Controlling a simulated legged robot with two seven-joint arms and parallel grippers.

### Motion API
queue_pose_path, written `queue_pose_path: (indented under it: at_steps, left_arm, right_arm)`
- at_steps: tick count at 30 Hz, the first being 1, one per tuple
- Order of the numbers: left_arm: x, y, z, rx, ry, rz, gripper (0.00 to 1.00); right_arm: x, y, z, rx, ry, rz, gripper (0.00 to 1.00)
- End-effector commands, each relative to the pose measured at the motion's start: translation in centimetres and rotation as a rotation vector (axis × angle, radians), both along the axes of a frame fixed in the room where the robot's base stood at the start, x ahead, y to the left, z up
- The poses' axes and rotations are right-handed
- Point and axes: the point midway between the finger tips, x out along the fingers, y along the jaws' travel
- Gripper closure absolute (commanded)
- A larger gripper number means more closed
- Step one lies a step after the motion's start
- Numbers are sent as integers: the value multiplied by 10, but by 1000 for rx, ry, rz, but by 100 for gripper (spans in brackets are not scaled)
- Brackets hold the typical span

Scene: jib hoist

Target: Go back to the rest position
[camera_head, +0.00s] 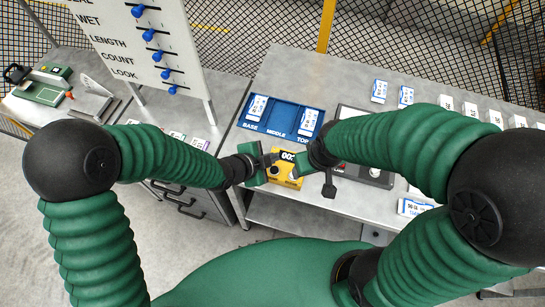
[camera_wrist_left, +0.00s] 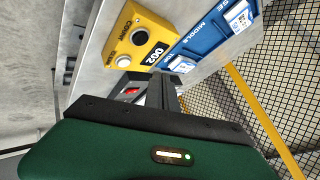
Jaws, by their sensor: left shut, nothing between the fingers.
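My left gripper (camera_head: 266,163) is in the middle of the head view, at the near edge of the table, beside the yellow counter box (camera_head: 285,178). In the left wrist view its fingers (camera_wrist_left: 150,92) are shut with nothing between them, and the counter box (camera_wrist_left: 143,38), reading 002, lies just beyond them. My right gripper (camera_head: 312,165) is over the table just right of the counter box. Its fingers are partly hidden, so its opening is unclear. No mark for a rest position shows.
A blue tray (camera_head: 282,115) labelled BASE, MIDDLE, TOP stands behind the counter box, with white-blue pieces in BASE and TOP. Several white tags lie at right. A white board (camera_head: 145,50) with blue knobs stands at left. A mesh fence (camera_head: 420,50) runs behind.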

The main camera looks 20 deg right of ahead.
Motion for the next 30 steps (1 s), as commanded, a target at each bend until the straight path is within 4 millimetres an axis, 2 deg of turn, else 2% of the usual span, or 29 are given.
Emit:
queue_pose_path:
  at_steps: [5,8,11,12,14,15,16,18,19,21,24,30]
  left_arm:
    - [1,3,0,3,5,9,100]
    - [8,32,-5,37,54,111,100]
    - [16,100,-10,90,171,371,100]
    - [14,135,-11,104,231,516,100]
    - [5,187,-9,107,329,753,100]
    - [-5,218,-7,95,395,915,100]
    - [-15,239,-6,79,442,1035,100]
    - [-41,278,-2,28,550,1293,100]
    - [-52,290,0,3,592,1387,100]
    - [-73,307,3,-50,672,1556,100]
    - [-87,316,5,-87,731,1666,100]
    - [-88,316,5,-89,733,1671,100]
  right_arm:
    - [0,0,-1,0,0,0,41]
    - [0,0,-6,0,0,0,41]
    - [0,0,-17,0,0,0,41]
    - [0,0,-22,0,0,0,41]
    - [0,0,-29,0,0,0,41]
    - [0,0,-33,0,0,0,41]
    - [0,0,-37,0,0,0,41]
    - [0,0,-43,0,0,0,41]
    - [0,0,-45,0,0,0,41]
    - [0,0,-48,0,0,0,41]
    - [0,0,-48,0,0,0,41]
    - [0,0,-48,0,0,0,41]
